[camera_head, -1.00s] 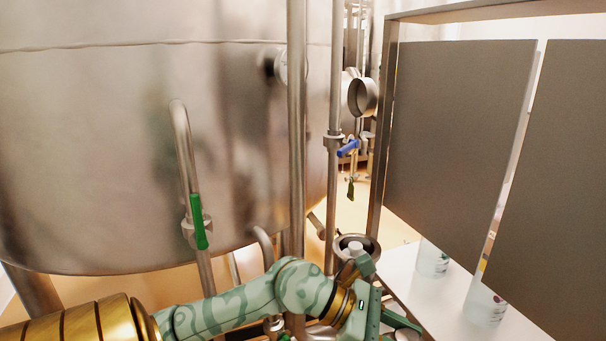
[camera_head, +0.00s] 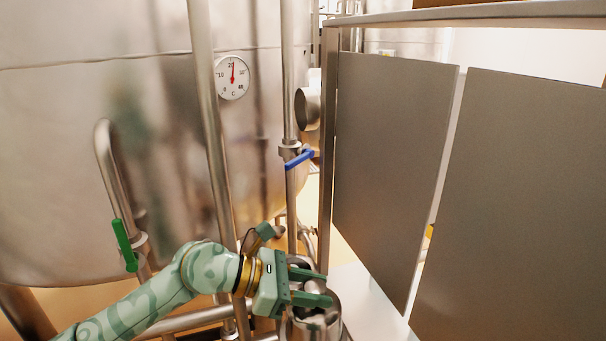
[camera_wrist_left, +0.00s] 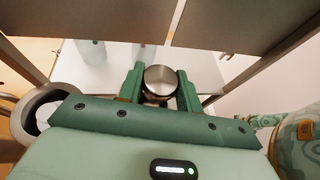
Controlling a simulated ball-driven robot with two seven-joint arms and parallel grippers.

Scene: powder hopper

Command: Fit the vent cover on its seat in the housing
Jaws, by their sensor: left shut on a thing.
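My left gripper (camera_head: 318,285) reaches in from the lower left in the head view, fingers pointing right. In the left wrist view (camera_wrist_left: 160,88) its two green fingers are shut on a round, shiny metal piece, which looks like the vent cover (camera_wrist_left: 160,79). In the head view the fingers mostly hide the held piece. A steel round vessel (camera_head: 330,319) shows beneath and beside the fingers; I cannot tell whether it is the housing. An open metal ring (camera_wrist_left: 31,104) lies left of the gripper in the wrist view. No seat is clearly visible. My right gripper is not in view.
A large steel tank (camera_head: 60,180) with a dial gauge (camera_head: 232,77) fills the left. Vertical pipes (camera_head: 208,120), a green-handled valve (camera_head: 125,245) and a blue-handled valve (camera_head: 299,159) stand close by. Grey panels (camera_head: 390,160) rise at right above a white surface (camera_head: 362,308).

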